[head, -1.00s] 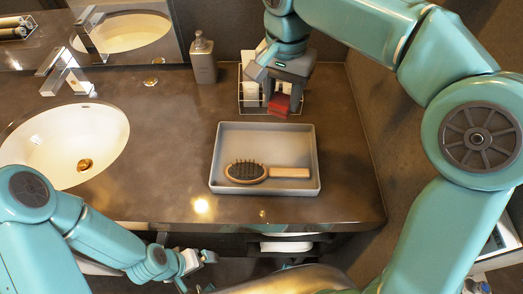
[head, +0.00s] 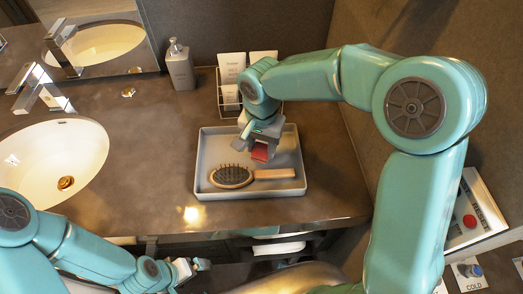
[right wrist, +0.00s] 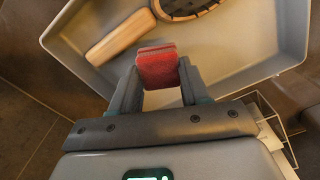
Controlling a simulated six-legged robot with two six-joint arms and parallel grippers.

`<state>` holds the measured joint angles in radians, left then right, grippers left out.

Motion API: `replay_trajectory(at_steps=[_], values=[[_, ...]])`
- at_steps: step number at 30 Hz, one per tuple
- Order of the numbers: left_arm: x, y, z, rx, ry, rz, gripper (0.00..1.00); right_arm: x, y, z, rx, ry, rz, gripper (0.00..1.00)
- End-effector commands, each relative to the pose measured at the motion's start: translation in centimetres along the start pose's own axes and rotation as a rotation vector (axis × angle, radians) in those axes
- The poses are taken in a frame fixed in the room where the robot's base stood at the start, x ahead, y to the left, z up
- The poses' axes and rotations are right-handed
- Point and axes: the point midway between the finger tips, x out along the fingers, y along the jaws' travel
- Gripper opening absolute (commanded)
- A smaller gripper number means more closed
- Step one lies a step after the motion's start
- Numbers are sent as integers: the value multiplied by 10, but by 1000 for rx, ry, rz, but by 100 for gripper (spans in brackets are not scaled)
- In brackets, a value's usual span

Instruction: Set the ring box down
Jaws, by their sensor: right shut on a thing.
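The red ring box (head: 260,152) is held between the fingers of my right gripper (head: 258,146), over the back part of the grey tray (head: 210,144). It also shows in the right wrist view (right wrist: 158,68), pinched between both fingertips. I cannot tell whether it touches the tray floor. A wooden hairbrush (head: 232,177) lies in the tray in front of the box. My left gripper (head: 190,266) is low at the front, off the counter edge, and too small to judge its jaws.
A wire rack (head: 228,102) with cards stands behind the tray. A soap dispenser (head: 180,66) is at the back, and a sink (head: 50,160) with a tap is at the left. The tray's back left floor looks clear.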

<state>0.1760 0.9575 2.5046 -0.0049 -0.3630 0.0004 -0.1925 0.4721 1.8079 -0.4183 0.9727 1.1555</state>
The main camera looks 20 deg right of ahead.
Motion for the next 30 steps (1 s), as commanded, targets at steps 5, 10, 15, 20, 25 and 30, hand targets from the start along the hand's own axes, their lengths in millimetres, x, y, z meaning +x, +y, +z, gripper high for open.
replay_trajectory(at_steps=[5, 10, 15, 20, 25, 30], values=[[-1, 0, 0, 0, 0, 0, 100, 27, 0, -1, 0, -1, 2, 16], [-1, 0, 0, 0, 0, 0, 100, 30, 0, -1, 0, -1, 1, 16], [1, 0, 0, 0, 0, 0, 100, 32, 0, -1, 0, 0, 1, 16], [3, -1, 0, 0, 0, 0, 100, 33, 0, -1, 0, 0, 0, 65], [3, -1, 0, 0, 0, 0, 100, 33, 0, -1, 0, 0, 1, 71], [0, 0, 0, 0, 0, 0, 100, 30, 0, -1, 0, 0, 1, 71]])
